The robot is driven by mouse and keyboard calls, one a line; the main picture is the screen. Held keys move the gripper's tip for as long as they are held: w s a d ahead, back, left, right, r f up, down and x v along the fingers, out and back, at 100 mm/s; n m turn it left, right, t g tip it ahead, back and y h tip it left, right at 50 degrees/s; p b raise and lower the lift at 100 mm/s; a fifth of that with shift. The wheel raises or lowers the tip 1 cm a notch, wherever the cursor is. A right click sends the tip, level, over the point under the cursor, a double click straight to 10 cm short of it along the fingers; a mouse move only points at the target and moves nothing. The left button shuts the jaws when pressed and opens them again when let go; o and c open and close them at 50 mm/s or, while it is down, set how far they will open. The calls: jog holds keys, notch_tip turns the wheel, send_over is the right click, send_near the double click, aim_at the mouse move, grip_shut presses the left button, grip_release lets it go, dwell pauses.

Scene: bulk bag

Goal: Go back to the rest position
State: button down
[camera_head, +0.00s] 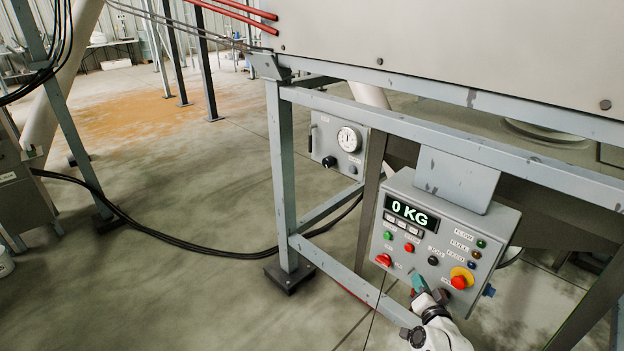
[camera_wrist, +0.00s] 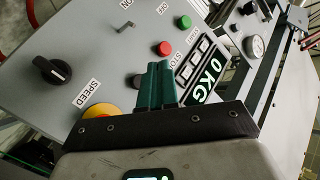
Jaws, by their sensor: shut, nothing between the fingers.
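My gripper (camera_head: 417,281) is at the lower edge of the grey control box (camera_head: 432,187) in the head view, in front of its face. Its teal fingers are together and empty; they also show in the wrist view (camera_wrist: 160,72), pointing toward the panel. I cannot tell whether the fingertips touch the panel. The box display (camera_head: 411,213) reads 0 KG. In the wrist view, the fingers and gripper body hide part of the panel.
A grey steel frame (camera_head: 282,165) carries the box, with a foot on the floor. A gauge box (camera_head: 339,146) hangs further back. A black cable (camera_head: 160,238) crosses the concrete floor. Open floor (camera_head: 190,190) lies to the left, with an orange-brown patch (camera_head: 150,115) beyond.

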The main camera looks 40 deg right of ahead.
jog(key=a+f+n+g+y, duration=0.25)
jog(key=a+n+y, duration=0.7)
jog(key=a, duration=1.05)
jog(key=s+a+r+n+g, duration=0.2)
jog(key=s+a+g, duration=0.2)
jog(key=s+a, duration=0.2)
jog(key=s+a+r+n+g, duration=0.2)
jog(key=s+a+g, duration=0.3)
jog(key=s, duration=0.5)
jog(key=shift+s+a+n+y, duration=0.15)
jog(key=shift+a+n+y, duration=0.4)
jog(key=shift+a, duration=0.6)
